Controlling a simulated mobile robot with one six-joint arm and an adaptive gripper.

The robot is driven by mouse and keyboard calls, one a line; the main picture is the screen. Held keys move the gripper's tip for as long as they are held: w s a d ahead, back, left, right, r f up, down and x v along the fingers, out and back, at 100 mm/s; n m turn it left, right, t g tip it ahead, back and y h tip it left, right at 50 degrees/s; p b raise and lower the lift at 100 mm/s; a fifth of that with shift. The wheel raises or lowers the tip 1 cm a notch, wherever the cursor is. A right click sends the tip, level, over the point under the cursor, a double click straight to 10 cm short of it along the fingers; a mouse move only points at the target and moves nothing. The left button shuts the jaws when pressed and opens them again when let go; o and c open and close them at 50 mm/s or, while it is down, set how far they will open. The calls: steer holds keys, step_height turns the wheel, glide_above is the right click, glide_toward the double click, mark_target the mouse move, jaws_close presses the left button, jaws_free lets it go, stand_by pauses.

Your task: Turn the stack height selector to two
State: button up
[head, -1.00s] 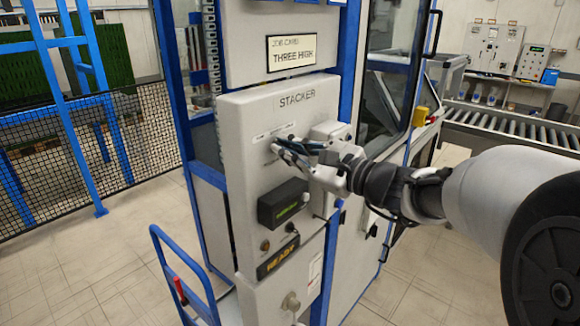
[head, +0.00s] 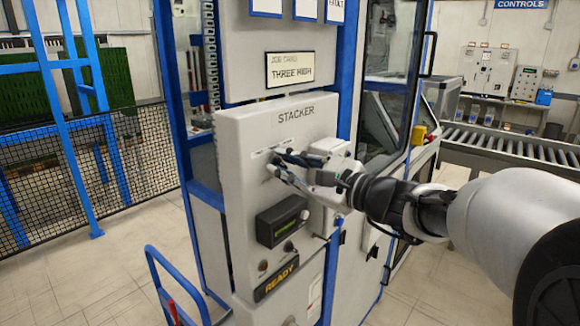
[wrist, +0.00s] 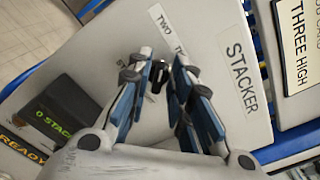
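The stack height selector (wrist: 158,74) is a small dark knob on the light grey STACKER panel (head: 240,150). In the wrist view it sits between my gripper's (wrist: 163,70) two blue-padded fingertips, with a visible gap on the right side. I cannot tell whether the left finger touches it. A label reading TWO (wrist: 167,25) is beside the knob, and another label starting with T is partly hidden by the right finger. In the head view my gripper (head: 274,162) is at the panel face, its fingers apart, and they hide the knob.
A dark display box (head: 282,221) and a READY sign (head: 276,277) are below on the panel. A job card (head: 290,69) reading THREE HIGH is above. A grey box (head: 328,147) sticks out right of the fingers. A blue-framed cart (head: 165,270) stands at lower left.

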steer(key=shift+o, duration=0.6)
steer(key=v, duration=1.2)
steer(key=shift+s, duration=0.1)
